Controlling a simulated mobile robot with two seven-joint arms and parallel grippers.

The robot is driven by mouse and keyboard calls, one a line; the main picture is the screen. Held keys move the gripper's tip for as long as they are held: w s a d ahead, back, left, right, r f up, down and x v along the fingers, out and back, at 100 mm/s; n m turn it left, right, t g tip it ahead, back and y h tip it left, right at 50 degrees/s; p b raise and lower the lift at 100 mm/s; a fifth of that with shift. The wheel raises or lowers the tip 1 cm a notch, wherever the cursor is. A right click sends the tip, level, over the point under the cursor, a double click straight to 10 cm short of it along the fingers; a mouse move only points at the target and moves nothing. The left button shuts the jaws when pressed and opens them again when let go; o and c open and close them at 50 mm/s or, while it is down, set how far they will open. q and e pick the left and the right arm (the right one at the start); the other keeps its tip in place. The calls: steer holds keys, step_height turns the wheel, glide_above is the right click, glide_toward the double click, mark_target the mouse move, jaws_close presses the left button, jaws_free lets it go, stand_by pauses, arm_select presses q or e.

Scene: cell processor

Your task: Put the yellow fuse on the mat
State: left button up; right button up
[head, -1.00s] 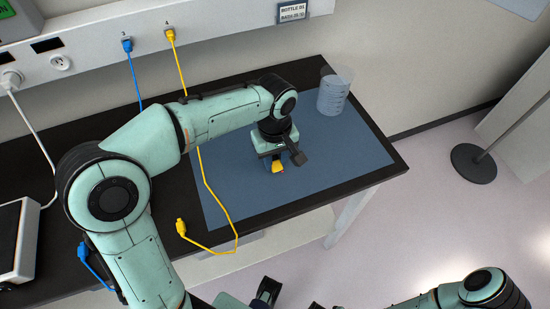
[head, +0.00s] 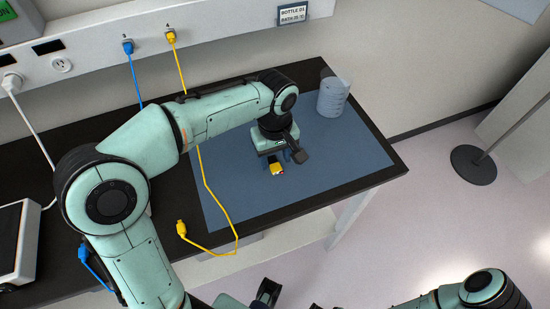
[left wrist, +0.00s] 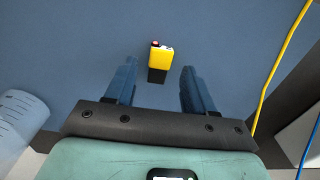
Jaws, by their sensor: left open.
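The yellow fuse (head: 277,169), a small block with a black part, lies on the blue mat (head: 335,150), near the mat's middle. In the left wrist view the fuse (left wrist: 160,60) shows its yellow top and black end against the mat (left wrist: 225,35). My left gripper (head: 278,158) is over the mat at the fuse, open. In the left wrist view its blue fingers (left wrist: 160,68) stand apart on either side of the fuse, with clear gaps to it.
A clear beaker (head: 333,97) stands at the mat's back right corner; it also shows in the left wrist view (left wrist: 20,118). A yellow cable (head: 218,200) crosses the mat's left part. A blue cable (head: 134,75) hangs from the wall panel. The mat's right side is free.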

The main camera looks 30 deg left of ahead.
mark_target(275, 166)
arm_select(q)
step_height(275, 166, up, 10)
steer(key=p, duration=0.2)
steer(key=shift+r, duration=0.15)
stand_by(0.4)
